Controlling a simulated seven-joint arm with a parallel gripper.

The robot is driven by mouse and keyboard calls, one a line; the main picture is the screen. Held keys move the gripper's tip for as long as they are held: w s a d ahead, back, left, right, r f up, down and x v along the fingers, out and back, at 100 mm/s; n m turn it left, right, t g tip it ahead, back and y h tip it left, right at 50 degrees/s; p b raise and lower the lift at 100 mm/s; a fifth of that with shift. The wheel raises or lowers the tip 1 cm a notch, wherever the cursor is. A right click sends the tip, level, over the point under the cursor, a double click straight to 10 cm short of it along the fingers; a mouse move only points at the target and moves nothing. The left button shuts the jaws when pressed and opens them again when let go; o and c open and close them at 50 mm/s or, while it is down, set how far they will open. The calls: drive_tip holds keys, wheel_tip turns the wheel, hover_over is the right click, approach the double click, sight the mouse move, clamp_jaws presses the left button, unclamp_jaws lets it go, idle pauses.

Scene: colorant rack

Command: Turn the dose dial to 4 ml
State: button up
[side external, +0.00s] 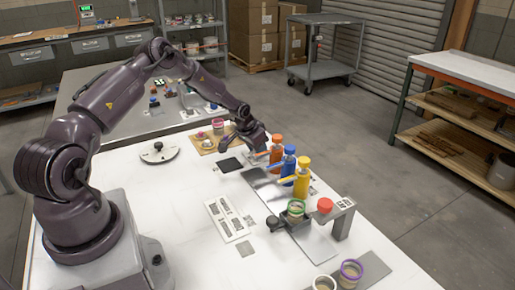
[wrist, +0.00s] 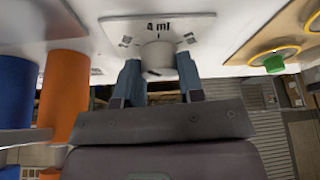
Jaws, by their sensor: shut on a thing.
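The dose dial (wrist: 158,53) is a pale round knob on a white plate (wrist: 108,28) at the top middle of the wrist view. A large "4 ml" label is printed on the plate above the knob, with smaller marks to either side. A short dark line shows on the knob's lower part; I cannot tell whether it is the pointer. My gripper (wrist: 158,78) has its two blue-grey fingers on either side of the knob, shut on it. In the side view my gripper (side external: 252,148) is low over the table beside the orange bottle and hides most of the dial.
Close by stand an orange pump bottle (side external: 277,153), a blue one (side external: 289,172) and a yellow one (side external: 302,182). A wooden board (side external: 205,147) with small items lies behind my gripper. A red-topped stand (side external: 340,222) is at the front right.

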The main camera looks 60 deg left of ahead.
drive_tip(key=m+h, duration=0.1)
drive_tip(key=m, duration=0.2)
drive_tip(key=shift+a+m, duration=0.1)
drive_tip(key=shift+m, duration=0.2)
drive_tip(key=shift+m+g+h, duration=0.3)
drive_tip(key=shift+m+h, duration=0.5)
drive_tip(key=shift+m, duration=1)
drive_tip(key=o, duration=0.9)
drive_tip(key=v, duration=1.3)
drive_tip(key=shift+a, duration=0.15)
